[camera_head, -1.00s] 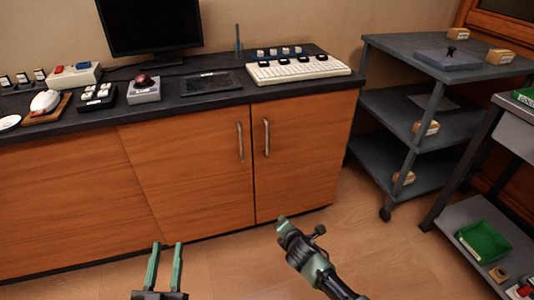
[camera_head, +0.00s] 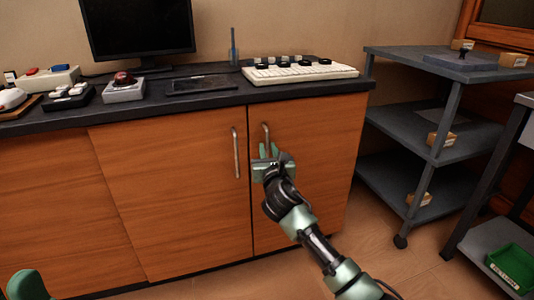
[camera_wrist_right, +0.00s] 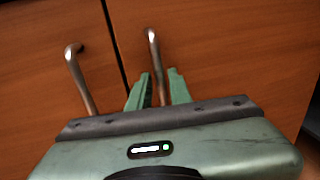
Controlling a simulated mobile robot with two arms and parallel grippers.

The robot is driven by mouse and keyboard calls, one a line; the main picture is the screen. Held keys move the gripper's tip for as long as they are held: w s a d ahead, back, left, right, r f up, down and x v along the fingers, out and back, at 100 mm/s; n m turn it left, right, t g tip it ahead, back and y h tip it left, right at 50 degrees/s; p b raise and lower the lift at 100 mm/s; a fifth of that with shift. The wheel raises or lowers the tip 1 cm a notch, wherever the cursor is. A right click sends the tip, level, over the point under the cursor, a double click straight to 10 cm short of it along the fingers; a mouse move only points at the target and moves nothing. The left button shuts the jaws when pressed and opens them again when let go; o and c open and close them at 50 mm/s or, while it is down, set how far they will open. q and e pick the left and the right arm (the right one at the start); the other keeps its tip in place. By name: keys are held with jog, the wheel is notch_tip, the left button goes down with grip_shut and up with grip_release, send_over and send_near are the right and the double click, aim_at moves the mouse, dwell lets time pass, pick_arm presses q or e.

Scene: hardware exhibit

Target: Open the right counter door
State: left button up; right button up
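The right counter door (camera_head: 320,150) is a shut orange-brown wood panel. Its handle (camera_head: 266,135) is a vertical metal bar near the door's left edge. My right gripper (camera_head: 268,152) is at the lower part of this handle. In the right wrist view the handle (camera_wrist_right: 152,45) runs down between the two green fingers of my right gripper (camera_wrist_right: 158,80), which stand apart with narrow gaps beside the bar. The handle's lower end is hidden by the gripper. The left door's handle (camera_head: 236,152) is just to the left and free. My left gripper's fingers are not in view.
The dark countertop (camera_head: 215,98) above holds a monitor (camera_head: 138,30), a keyboard (camera_head: 300,73) and button boxes. A grey shelf cart (camera_head: 425,125) stands to the right. A green bin (camera_head: 512,265) is at lower right. Floor is clear before the door.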

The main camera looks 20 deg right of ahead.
jog(key=shift+w+d, duration=0.2)
jog(key=shift+w, duration=0.7)
grip_shut()
dwell(0.8)
